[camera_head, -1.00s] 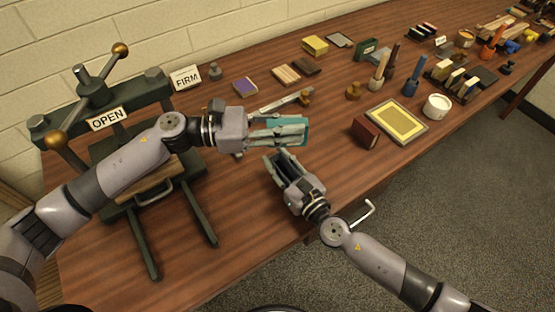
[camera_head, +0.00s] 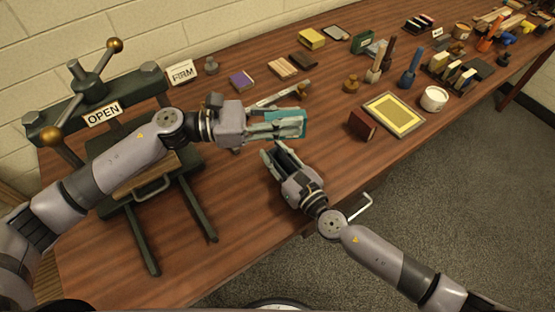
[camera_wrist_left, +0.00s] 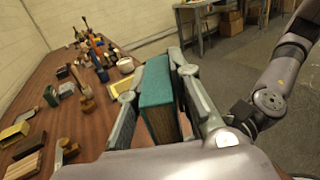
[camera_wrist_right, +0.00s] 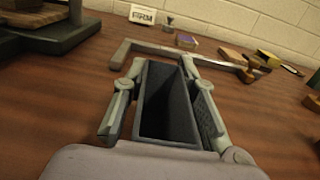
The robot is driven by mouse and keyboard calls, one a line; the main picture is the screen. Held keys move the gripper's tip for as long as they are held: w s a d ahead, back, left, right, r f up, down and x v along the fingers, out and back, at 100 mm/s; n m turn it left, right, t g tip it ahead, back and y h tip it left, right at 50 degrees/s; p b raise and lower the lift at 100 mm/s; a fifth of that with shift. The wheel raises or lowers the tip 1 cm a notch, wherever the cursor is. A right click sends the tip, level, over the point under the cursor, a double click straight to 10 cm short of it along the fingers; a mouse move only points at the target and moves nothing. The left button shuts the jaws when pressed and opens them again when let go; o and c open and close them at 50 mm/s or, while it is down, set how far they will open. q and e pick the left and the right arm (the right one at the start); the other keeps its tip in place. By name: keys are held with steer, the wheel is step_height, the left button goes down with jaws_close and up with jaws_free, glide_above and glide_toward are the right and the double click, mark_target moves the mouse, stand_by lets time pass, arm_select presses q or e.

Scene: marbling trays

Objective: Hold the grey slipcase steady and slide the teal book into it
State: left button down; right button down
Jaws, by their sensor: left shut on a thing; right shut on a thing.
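The teal book (camera_head: 301,118) is held level between the fingers of my left gripper (camera_head: 288,122), above the table. In the left wrist view the teal book (camera_wrist_left: 156,84) stands on edge between both fingers, with its pale page edges showing. My right gripper (camera_head: 277,154) is shut on the grey slipcase (camera_head: 289,163), which is mostly hidden by the fingers in the head view. In the right wrist view the grey slipcase (camera_wrist_right: 166,137) sits between the fingers, its hollow empty and facing up toward the camera. Book and slipcase are apart, the book beyond the slipcase.
A dark press with an OPEN sign (camera_head: 103,114) stands at the left. A metal square (camera_head: 272,100) lies behind the left gripper. The table's front edge is close to my right gripper.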

arm_select(q)
steer(key=n+t, duration=0.1)
steer(key=r+n+t, duration=0.1)
steer(key=t, duration=0.1)
steer(key=shift+d+y, duration=0.35)
steer(key=shift+y, duration=0.05)
steer(key=shift+a+r+n+t+y, duration=0.15)
steer(key=shift+n+t, duration=0.2)
steer(key=shift+t, duration=0.2)
steer(key=shift+a+r+n+t+y, duration=0.15)
steer(key=shift+n+t, duration=0.2)
steer(key=shift+t, duration=0.2)
steer(key=shift+a+n+t+y, duration=0.15)
steer(key=shift+n+t+y, duration=0.15)
steer(key=shift+n+t, duration=0.15)
step_height(320, 180, down, 10)
steer(key=shift+t, duration=0.25)
steer(key=shift+f, duration=0.1)
steer(key=c, duration=1.4)
jaws_free()
steer(key=shift+c, duration=0.2)
